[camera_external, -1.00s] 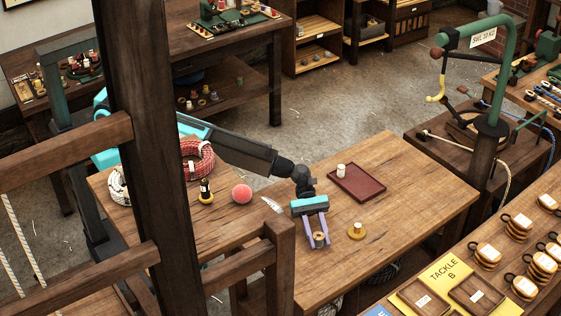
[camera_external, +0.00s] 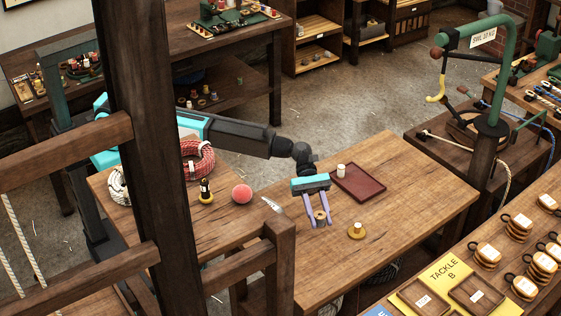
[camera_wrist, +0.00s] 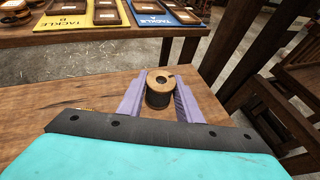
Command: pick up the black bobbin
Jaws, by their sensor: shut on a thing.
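The black bobbin (camera_wrist: 157,98) has a pale wooden top flange and a dark winding in the wrist view. It sits upright between the two purple fingers of my gripper (camera_external: 318,221), which are shut on it. In the external view the bobbin (camera_external: 320,217) shows small and brown between the fingertips, over the wooden bench (camera_external: 410,195). It appears held a little above the bench top; the gap below it is hard to judge. My fingers point down.
A dark red tray (camera_external: 365,188) with a white bobbin (camera_external: 341,170) lies behind.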

